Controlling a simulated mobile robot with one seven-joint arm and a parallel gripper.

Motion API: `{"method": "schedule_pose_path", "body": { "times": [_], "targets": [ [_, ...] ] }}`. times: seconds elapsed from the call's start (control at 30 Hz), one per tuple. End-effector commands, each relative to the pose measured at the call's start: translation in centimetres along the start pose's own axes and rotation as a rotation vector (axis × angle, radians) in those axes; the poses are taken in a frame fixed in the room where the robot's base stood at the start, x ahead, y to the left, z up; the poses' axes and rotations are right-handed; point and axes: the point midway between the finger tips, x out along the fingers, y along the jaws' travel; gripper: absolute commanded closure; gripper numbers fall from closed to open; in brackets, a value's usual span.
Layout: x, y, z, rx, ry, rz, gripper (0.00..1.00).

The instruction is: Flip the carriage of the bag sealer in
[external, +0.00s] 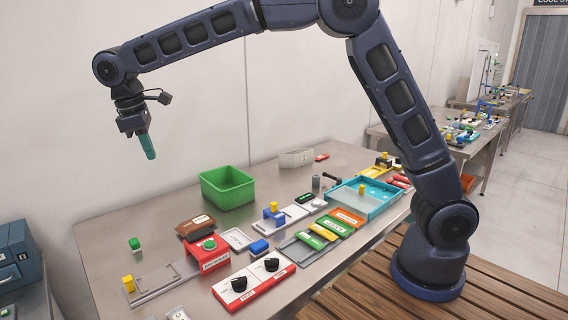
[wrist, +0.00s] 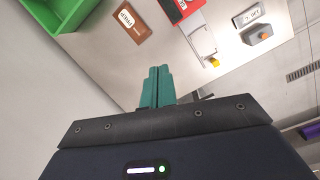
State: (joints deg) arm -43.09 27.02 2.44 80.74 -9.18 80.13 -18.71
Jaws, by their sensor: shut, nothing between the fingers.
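No label that I can read says bag sealer, so I cannot tell for sure which device it is. One sliding device is a grey rail (external: 158,283) with a yellow block (external: 128,284) at its left end, beside a red box with a green button (external: 208,254). The yellow block also shows in the wrist view (wrist: 214,62). Another is a white base (external: 296,214) with a blue carriage (external: 274,216) and yellow knob. My gripper (external: 150,152) has teal fingers, shut and empty, high above the table's back left. The fingers also show in the wrist view (wrist: 157,88).
A green bin (external: 227,188) stands at the back, with a brown labelled block (external: 195,227) in front. A red panel with two black knobs (external: 254,285) lies at the front. A teal tray (external: 378,207) is at right. The table's back left is mostly clear.

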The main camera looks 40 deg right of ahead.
Motion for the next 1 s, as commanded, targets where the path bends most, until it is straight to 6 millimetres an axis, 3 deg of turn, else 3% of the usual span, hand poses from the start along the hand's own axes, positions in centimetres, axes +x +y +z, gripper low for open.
{"method": "schedule_pose_path", "body": {
  "times": [0.03, 0.2, 0.6, 0.8, 1.0],
  "targets": [
    [0.7, -1.0, -1.7, -0.026, -0.01, 0.001, 1.0],
    [2.6, -3.9, -6.4, -0.105, -0.044, 0.004, 1.0],
    [8.4, -12.5, -16.1, -0.286, -0.125, 0.019, 1.0],
    [11.3, -16.7, -19.6, -0.362, -0.161, 0.028, 1.0],
    [13.0, -19.2, -21.3, -0.405, -0.181, 0.034, 1.0]
  ]
}}
